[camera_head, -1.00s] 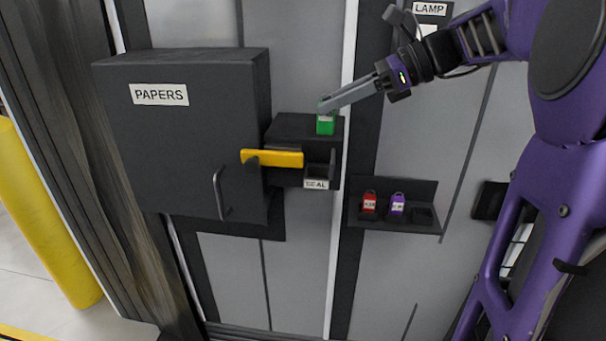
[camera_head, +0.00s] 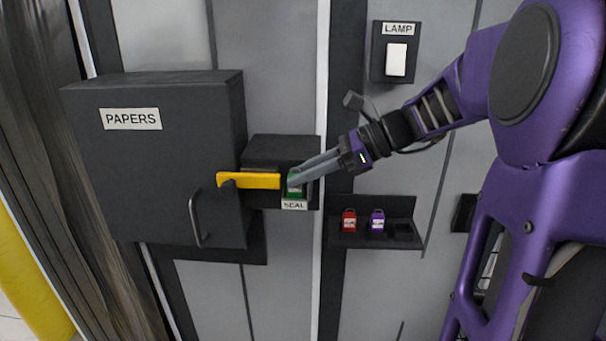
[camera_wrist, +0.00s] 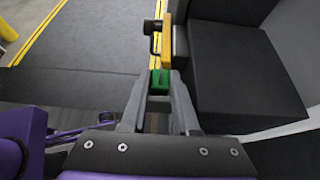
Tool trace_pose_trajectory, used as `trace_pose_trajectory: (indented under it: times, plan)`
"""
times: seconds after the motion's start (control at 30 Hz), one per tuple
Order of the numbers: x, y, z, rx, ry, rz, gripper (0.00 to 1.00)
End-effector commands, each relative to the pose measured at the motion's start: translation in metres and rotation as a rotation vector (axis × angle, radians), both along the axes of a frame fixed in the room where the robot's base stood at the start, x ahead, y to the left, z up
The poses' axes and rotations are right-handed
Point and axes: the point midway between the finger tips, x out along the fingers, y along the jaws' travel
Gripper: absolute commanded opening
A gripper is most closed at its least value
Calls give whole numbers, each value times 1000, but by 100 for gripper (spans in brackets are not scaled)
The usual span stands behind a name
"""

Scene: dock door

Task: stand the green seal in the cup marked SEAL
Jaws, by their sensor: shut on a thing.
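The green seal (camera_head: 295,187) is between the fingertips of my gripper (camera_head: 301,178), which is shut on it. It is at the cup marked SEAL (camera_head: 294,205), a small dark holder on the front of the dark box. The seal's lower end is hidden by the cup's front, so I cannot tell whether it touches the bottom. In the wrist view the seal (camera_wrist: 160,81) shows between the two fingers, just short of the yellow bar.
A yellow bar (camera_head: 248,181) lies just left of the cup. A large PAPERS box (camera_head: 160,160) with a handle stands at the left. A shelf (camera_head: 345,240) at the lower right holds a red and a purple seal. A LAMP switch (camera_head: 396,60) is above.

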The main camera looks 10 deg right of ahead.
Motion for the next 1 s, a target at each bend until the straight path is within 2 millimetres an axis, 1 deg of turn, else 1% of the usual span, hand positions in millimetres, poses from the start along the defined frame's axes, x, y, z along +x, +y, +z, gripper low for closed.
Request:
trace_pose_trajectory:
  times: [0.23, 0.27, 0.3, 0.57, 0.67, 0.77, 0.87, 1.0]
  plan:
    - [0, 0, -3, 0, 1, 0, 0]
    - [0, 0, -2, 0, 0, 0, 34]
    - [0, 0, -2, 0, 0, -1, 41]
    - [0, 0, -2, 0, 0, 0, 41]
    - [0, 0, 1, 0, -1, 0, 41]
    - [-2, -10, 7, 0, -1, -3, 41]
    - [-7, -26, 17, -1, -2, -4, 41]
    - [-16, -52, 32, 0, -1, -4, 41]
